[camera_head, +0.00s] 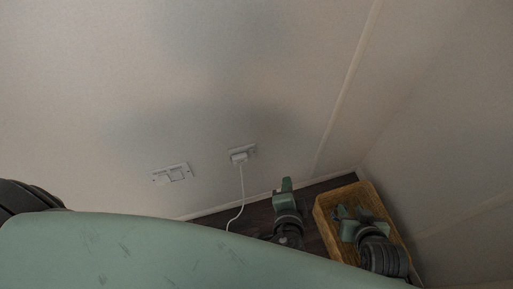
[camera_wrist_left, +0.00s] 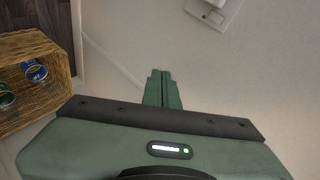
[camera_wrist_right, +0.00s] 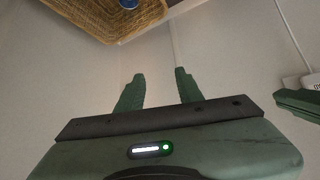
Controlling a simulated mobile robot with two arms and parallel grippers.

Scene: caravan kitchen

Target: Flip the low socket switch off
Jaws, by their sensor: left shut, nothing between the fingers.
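Two white socket plates are on the wall. The left one (camera_head: 171,174) has no plug in it. The right one (camera_head: 251,150) holds a white plug (camera_head: 239,157) with a cord hanging down. A white plate with a plug (camera_wrist_left: 216,14) shows at the top of the left wrist view; a plug (camera_wrist_right: 308,81) shows at the right edge of the right wrist view. The switch positions are too small to tell. My left gripper (camera_head: 286,182) is shut and empty, below and right of the plugged socket; its fingers (camera_wrist_left: 161,76) touch nothing visible. My right gripper (camera_head: 342,210) is open and empty, over the basket in the head view.
A woven basket (camera_head: 325,228) stands on the dark floor (camera_head: 258,218) in the corner at right. The white cord (camera_head: 241,190) hangs left of my left gripper. The wall around the sockets is clear.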

